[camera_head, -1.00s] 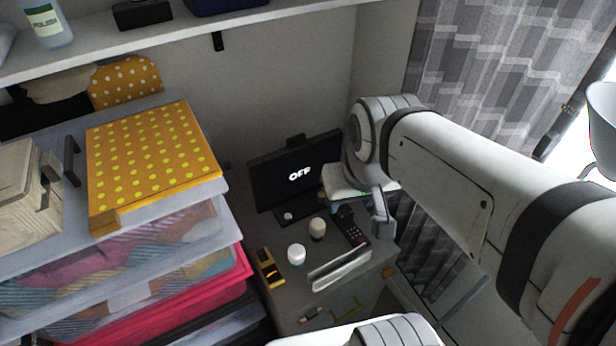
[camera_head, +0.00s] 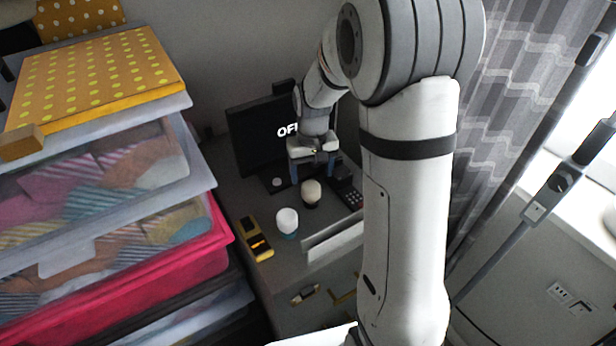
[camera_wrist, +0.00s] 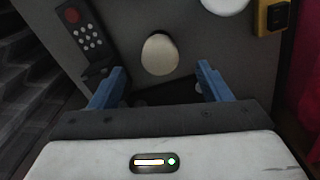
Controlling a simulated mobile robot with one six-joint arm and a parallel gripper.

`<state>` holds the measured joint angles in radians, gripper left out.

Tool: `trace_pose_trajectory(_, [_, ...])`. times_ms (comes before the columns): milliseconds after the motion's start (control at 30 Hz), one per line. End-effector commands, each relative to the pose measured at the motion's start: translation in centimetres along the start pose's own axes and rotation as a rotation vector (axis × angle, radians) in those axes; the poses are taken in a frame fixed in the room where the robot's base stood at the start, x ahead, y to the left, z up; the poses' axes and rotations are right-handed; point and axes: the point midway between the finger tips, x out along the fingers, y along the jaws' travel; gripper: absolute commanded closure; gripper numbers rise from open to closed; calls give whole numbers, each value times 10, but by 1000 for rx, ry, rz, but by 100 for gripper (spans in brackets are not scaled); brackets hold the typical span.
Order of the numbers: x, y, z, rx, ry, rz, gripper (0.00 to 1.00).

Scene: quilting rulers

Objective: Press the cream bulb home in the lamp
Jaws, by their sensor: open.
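The cream bulb (camera_head: 311,187) stands upright on the grey desk top, its rounded top up and a dark base (camera_head: 311,204) below it. I take that base for the lamp; how deep the bulb sits in it is not clear. In the wrist view the cream bulb (camera_wrist: 160,54) shows from above and hides what is under it. My gripper (camera_head: 313,172) is open, its blue fingers pointing down just behind and above the bulb. In the wrist view the bulb lies beyond the gap between the fingertips (camera_wrist: 161,76), apart from both.
A white-topped thing with a teal base (camera_head: 287,221) stands in front left of the bulb. A yellow-and-black tool (camera_head: 256,238) lies farther left. A dark keypad device (camera_head: 352,199) lies to the right. A screen reading OFF (camera_head: 250,140) stands behind. Clear drawers (camera_head: 100,190) fill the left.

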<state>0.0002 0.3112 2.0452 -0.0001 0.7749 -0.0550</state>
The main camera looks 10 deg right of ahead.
Motion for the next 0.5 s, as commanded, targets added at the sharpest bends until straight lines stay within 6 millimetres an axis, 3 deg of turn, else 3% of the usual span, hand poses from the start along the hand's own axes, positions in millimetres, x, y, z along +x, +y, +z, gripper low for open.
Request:
trace_pose_trajectory(33, [11,0,-3,0,-6,0,29])
trace_pose_trajectory(267, [33,1,-5,-1,-13,-1,29])
trace_pose_trajectory(500, [70,1,-4,0,-13,0,29])
